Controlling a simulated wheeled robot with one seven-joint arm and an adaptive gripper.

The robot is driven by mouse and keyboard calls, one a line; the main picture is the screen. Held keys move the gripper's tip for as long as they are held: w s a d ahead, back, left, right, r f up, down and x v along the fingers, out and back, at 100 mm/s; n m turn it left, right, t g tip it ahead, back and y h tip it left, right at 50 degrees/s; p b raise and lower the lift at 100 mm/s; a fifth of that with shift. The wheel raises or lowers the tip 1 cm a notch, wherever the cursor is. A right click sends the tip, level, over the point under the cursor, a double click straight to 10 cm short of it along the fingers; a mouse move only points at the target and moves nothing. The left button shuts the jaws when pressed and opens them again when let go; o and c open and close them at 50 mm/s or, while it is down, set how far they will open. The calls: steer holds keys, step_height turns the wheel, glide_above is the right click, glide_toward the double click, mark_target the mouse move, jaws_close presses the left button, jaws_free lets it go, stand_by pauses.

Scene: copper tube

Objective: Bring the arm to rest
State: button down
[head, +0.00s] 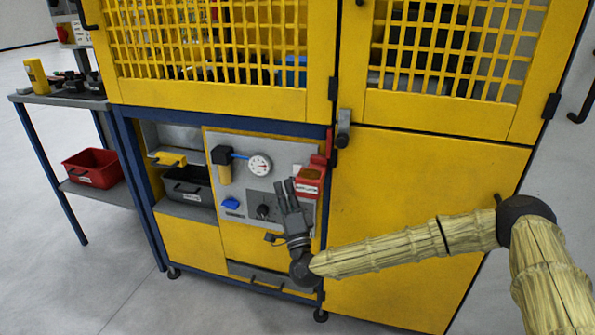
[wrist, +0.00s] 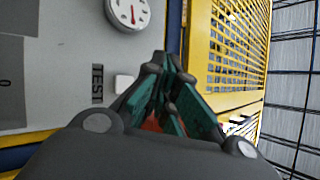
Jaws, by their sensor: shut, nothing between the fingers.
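My gripper (head: 286,188) is in front of the grey panel (head: 285,155) on the yellow machine, close to a black knob (head: 263,211). In the wrist view its fingers (wrist: 165,62) come together at the tips, with nothing seen between them. My arm, in a pale yellow sleeve, reaches in from the right of the head view. A red box (head: 309,178) with a label is on the panel just right of my fingers. Whether my fingers touch the panel cannot be told.
The panel carries a round gauge (head: 260,165) and a blue part (head: 232,204). Left of it, a niche holds a black bin (head: 188,185). A side table (head: 60,99) with a red bin (head: 92,167) stands at the left. Open floor (head: 35,240) lies in front.

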stand_by(0.3)
steer(key=s+a+f+n+g+y, duration=0.1)
steer(key=s+a+f+n+g, duration=0.3)
steer(key=f, duration=0.4)
steer(key=s+a+f+n+g+y, duration=0.1)
steer(key=s+a+f+g, duration=0.15)
steer(key=s+f, duration=0.45)
steer(key=s+a+f+n+g+y, duration=0.2)
steer(key=s+f+n+g, duration=0.15)
steer(key=f, duration=0.45)
steer(key=s+d+f+n+g+h, duration=0.15)
steer(key=s+d+f+g, duration=0.25)
steer(key=s+f, duration=0.4)
steer(key=s+d+f+n+g+h, duration=0.1)
steer(key=s+d+f+g+h, duration=0.2)
steer(key=s+f, duration=0.5)
steer(key=s+d+f+n+g+h, duration=0.1)
steer(key=s+d+g+h, duration=0.2)
steer(key=s+d, duration=0.85)
steer(key=s+d+f+n+g+h, duration=0.1)
steer(key=s+d+g+h, duration=0.2)
steer(key=s+d, duration=0.85)
steer(key=w+d+r+p, duration=0.1)
steer(key=w+r+p, duration=0.1)
steer(key=r+p, duration=0.8)
steer(key=w+d+r+p, duration=0.1)
steer(key=r+p, duration=0.9)
steer(key=p, duration=0.1)
steer(key=shift+w+d+r, duration=0.3)
steer(key=shift+w+r, duration=0.1)
